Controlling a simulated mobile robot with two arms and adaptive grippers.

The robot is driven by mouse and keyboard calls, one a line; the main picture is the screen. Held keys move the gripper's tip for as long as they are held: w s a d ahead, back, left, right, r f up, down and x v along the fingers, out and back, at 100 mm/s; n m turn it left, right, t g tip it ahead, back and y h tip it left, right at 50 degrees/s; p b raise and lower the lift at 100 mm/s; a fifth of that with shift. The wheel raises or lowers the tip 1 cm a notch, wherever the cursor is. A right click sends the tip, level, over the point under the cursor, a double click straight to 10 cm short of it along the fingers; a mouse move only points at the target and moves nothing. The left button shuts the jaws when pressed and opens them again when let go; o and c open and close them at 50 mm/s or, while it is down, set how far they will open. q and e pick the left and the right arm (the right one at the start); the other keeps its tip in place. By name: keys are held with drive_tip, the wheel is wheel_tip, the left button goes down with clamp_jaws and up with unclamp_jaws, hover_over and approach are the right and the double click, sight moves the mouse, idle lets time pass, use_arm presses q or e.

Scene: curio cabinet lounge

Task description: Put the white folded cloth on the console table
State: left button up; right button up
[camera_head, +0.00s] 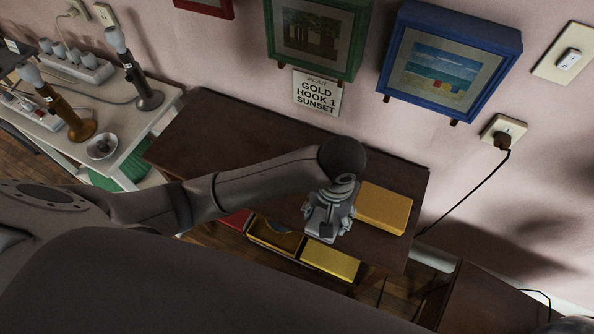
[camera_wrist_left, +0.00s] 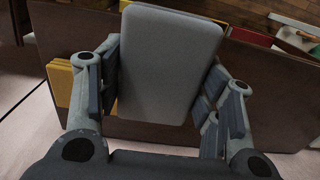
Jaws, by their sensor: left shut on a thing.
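My left gripper (camera_head: 330,212) is above the front right part of the dark brown console table (camera_head: 225,125), pointing down. In the left wrist view, the left gripper (camera_wrist_left: 163,105) is shut on the white folded cloth (camera_wrist_left: 170,65), a flat pale grey-looking slab with rounded corners. The cloth is between the fingers with the brown console table (camera_wrist_left: 75,40) behind it. In the head view the cloth is hidden or cannot be told from the gripper. I cannot tell whether it touches the tabletop. My right gripper is not in view.
A yellow box (camera_head: 383,208) lies on the tabletop right beside the gripper. The left and back of the tabletop are clear. A white side table (camera_head: 150,125) with lamps stands left.

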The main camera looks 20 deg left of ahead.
use_arm(q)
drive_tip(key=w+a+f, duration=0.2)
drive_tip(key=w, duration=0.1)
drive_tip(key=w+a+f, duration=0.2)
drive_tip(key=w+f, duration=0.1)
drive_tip(key=w+a+f+p, duration=0.1)
drive_tip(key=w+a+f, duration=0.2)
drive_tip(key=shift+w, duration=0.15)
drive_tip(key=shift+w+a+f, duration=0.15)
drive_tip(key=shift+w+f, duration=0.15)
drive_tip(key=shift+f, duration=0.2)
wheel_tip(320, 180, down, 3)
drive_tip(key=shift+w+a+f, duration=0.1)
drive_tip(key=shift+w, duration=0.05)
drive_tip(key=shift+f, duration=0.3)
drive_tip(key=o, duration=1.3)
drive_tip(key=shift+o, duration=0.2)
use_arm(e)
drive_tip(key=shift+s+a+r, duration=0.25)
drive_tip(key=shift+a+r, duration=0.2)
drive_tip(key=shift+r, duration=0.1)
